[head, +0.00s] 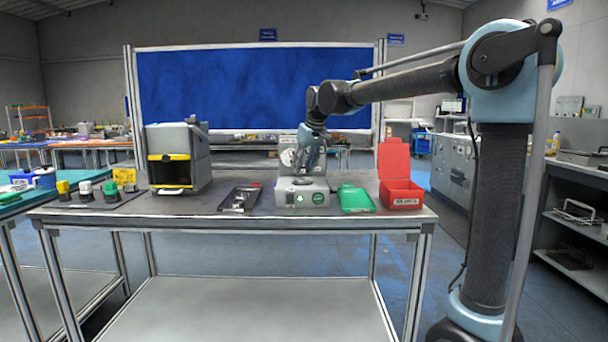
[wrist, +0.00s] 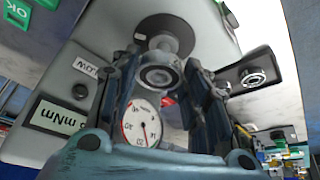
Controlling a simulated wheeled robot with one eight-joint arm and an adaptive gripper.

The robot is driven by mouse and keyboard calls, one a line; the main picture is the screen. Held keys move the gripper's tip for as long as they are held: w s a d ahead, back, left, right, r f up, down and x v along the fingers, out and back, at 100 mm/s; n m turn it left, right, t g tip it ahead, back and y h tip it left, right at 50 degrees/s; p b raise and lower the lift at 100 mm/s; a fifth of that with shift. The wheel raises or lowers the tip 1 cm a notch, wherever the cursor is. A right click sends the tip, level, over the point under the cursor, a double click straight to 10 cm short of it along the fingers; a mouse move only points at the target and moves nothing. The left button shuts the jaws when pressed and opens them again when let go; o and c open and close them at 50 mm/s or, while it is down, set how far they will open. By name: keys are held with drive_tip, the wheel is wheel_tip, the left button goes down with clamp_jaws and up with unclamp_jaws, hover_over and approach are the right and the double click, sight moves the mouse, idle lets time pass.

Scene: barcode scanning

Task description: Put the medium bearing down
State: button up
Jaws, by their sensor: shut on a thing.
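My gripper (head: 310,165) is over the grey tester (head: 303,192) on the table. In the wrist view, my gripper (wrist: 162,78) has its two dark fingers on either side of a metal ring bearing (wrist: 158,76), which I take as the medium bearing, and is shut on it. A dark round disc (wrist: 166,34) on the tester shows just beyond the bearing. I cannot tell whether the bearing touches it. The bearing is too small to make out in the head view.
A black tray (head: 239,198) lies left of the tester; a bearing (wrist: 254,77) shows on it in the wrist view. A green tray (head: 356,199) and an open red box (head: 401,190) stand to the right. A grey-yellow machine (head: 178,157) stands left. A dial gauge (wrist: 141,122) is close to the fingers.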

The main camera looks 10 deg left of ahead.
drive_tip(key=shift+f, duration=1.3)
drive_tip(key=o, duration=1.2)
drive_tip(key=shift+o, duration=0.2)
drive_tip(key=shift+f, duration=0.15)
drive_tip(key=v, duration=1.7)
drive_tip(key=shift+w+r, duration=0.15)
drive_tip(key=shift+r, duration=0.1)
drive_tip(key=shift+d, duration=0.15)
